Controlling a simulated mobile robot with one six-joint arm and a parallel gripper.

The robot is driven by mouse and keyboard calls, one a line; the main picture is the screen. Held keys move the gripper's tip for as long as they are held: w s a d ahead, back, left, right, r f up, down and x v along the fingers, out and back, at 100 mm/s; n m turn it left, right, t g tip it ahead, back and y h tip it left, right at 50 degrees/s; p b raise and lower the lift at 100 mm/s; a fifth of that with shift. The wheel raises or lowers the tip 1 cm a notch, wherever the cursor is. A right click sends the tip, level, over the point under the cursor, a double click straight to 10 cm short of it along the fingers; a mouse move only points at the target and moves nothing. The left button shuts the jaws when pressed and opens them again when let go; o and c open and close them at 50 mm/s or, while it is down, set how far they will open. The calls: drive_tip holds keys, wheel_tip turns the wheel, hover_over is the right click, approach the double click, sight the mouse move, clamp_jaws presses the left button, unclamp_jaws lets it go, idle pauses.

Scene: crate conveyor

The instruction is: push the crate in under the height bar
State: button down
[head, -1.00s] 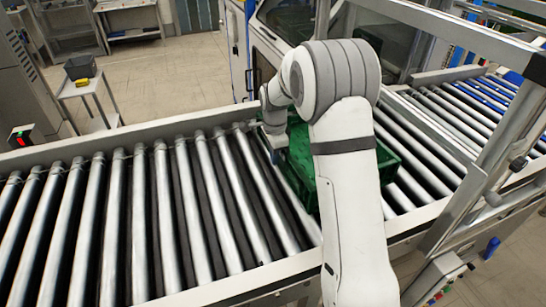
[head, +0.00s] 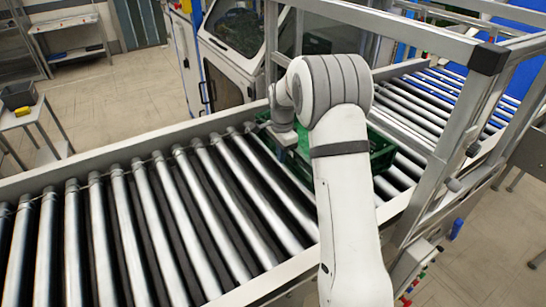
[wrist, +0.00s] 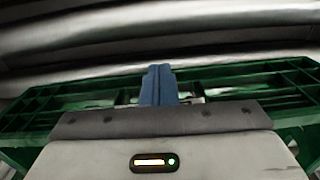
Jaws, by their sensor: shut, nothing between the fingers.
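The green crate (head: 381,152) sits on the conveyor rollers in the head view, its middle hidden behind my arm. The height bar (head: 405,32) is the grey metal beam across the conveyor on upright posts, right of and above the crate. Whether any of the crate is under it, I cannot tell. My gripper (head: 283,142) is at the crate's left side, low over the rollers. In the wrist view my blue fingers (wrist: 158,85) are shut with nothing between them. They are against or very near the crate's green rim (wrist: 75,103); exact contact is unclear.
The roller conveyor (head: 130,215) is bare left of the crate, with side rails on both edges. More rollers (head: 445,90) run on beyond the bar. A machine cabinet (head: 228,65) stands behind the conveyor. A small table with a grey bin (head: 20,95) is at far left.

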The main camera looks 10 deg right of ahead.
drive_tip(key=shift+a, duration=0.15)
drive_tip(key=shift+s+a, duration=0.15)
drive_tip(key=shift+a, duration=0.2)
drive_tip(key=a, duration=0.1)
drive_tip(key=s+a, duration=0.1)
drive_tip(key=a, duration=0.1)
drive_tip(key=shift+s+f, duration=0.1)
wheel_tip(320, 180, up, 10)
drive_tip(key=b, duration=0.1)
drive_tip(key=s+d+r+n, duration=0.1)
drive_tip(key=s+r+n, duration=0.25)
drive_tip(key=s, duration=0.45)
drive_tip(key=s+d+n+t, duration=0.1)
drive_tip(key=s+n, duration=0.4)
drive_tip(key=s, duration=0.8)
drive_tip(key=s+f+n+t, duration=0.1)
drive_tip(key=s+n, duration=0.4)
drive_tip(key=s, duration=0.7)
drive_tip(key=shift+s+d+f+n+t, duration=0.25)
drive_tip(key=shift+s+d+n+t, duration=0.1)
drive_tip(key=shift+d+t, duration=0.05)
